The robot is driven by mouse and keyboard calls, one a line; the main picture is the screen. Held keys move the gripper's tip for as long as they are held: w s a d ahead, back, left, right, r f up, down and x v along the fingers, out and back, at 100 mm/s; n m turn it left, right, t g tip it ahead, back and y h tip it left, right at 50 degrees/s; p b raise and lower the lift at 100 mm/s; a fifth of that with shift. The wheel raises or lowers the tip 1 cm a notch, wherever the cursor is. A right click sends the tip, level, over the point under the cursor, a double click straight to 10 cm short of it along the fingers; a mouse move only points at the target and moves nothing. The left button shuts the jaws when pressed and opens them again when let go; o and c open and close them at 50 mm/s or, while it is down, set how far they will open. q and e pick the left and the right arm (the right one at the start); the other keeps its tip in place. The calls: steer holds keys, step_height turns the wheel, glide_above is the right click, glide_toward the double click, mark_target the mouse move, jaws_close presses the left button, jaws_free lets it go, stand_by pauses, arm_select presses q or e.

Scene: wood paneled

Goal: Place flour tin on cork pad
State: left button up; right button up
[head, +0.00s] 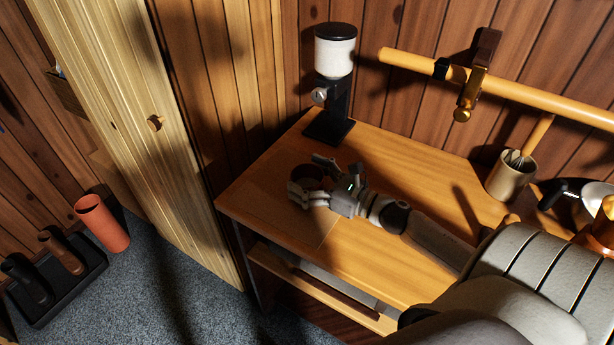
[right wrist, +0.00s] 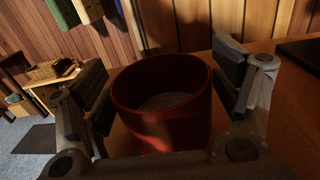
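The flour tin is a dark red, round, open-topped tin (right wrist: 163,118) with pale brown contents, upright in the right wrist view. In the head view its dark rim (head: 307,174) shows between the fingers of my right gripper (head: 308,178). Those fingers, also in the right wrist view (right wrist: 165,82), stand on either side of the tin, very close to it; whether they press on it I cannot tell. The cork pad seems to be the thin, wood-coloured square (head: 268,205) at the table's left end, beneath the gripper. The tin's base is hidden. My left gripper is not in view.
A black and white dispenser (head: 335,65) stands at the back of the wooden table (head: 375,255). A utensil pot (head: 510,178) and pans are at the right. A wooden rail (head: 545,95) runs along the wall. The table's left and front edges lie close to the gripper.

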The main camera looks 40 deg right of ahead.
stand_by(0.4)
steer(key=shift+s+d, duration=0.1)
steer(key=shift+s, duration=0.2)
steer(key=b+v, duration=0.3)
steer(key=v, duration=0.7)
steer(key=shift+s+d+f, duration=0.1)
steer(key=shift+s, duration=0.1)
steer(key=shift+s+d, duration=0.2)
steer(key=shift+s, duration=0.25)
